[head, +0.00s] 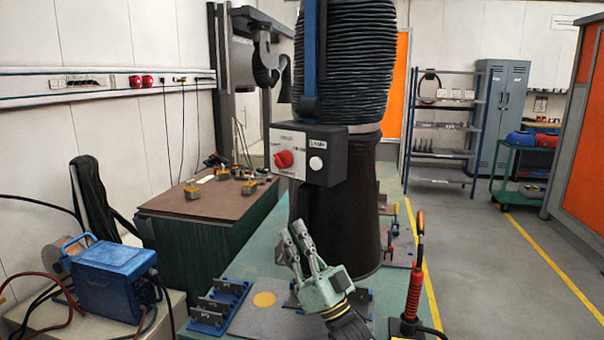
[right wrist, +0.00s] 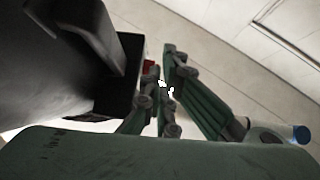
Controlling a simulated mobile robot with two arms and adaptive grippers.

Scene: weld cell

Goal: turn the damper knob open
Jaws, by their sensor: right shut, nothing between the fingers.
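The damper knob (head: 284,159) is a red rotary knob on the pale front plate of a dark control box (head: 334,165), which hangs in front of a black ribbed hose. A white round button (head: 316,163) sits right of the knob. The plate lettering is too small to read surely. My right gripper (head: 294,233) is shut and empty, below the box, its fingers pointing up and apart from the knob. In the right wrist view the fingers (right wrist: 162,70) point towards the box's dark edge (right wrist: 130,75); a small red patch (right wrist: 149,64), probably the knob, shows behind them. My left gripper is not in view.
The thick ribbed hose (head: 345,60) and dark duct (head: 335,225) stand right behind the box. A green bench (head: 250,250) below carries blue fixtures (head: 220,305). A red-handled torch (head: 414,285) stands at right. A blue welder (head: 112,280) is at left.

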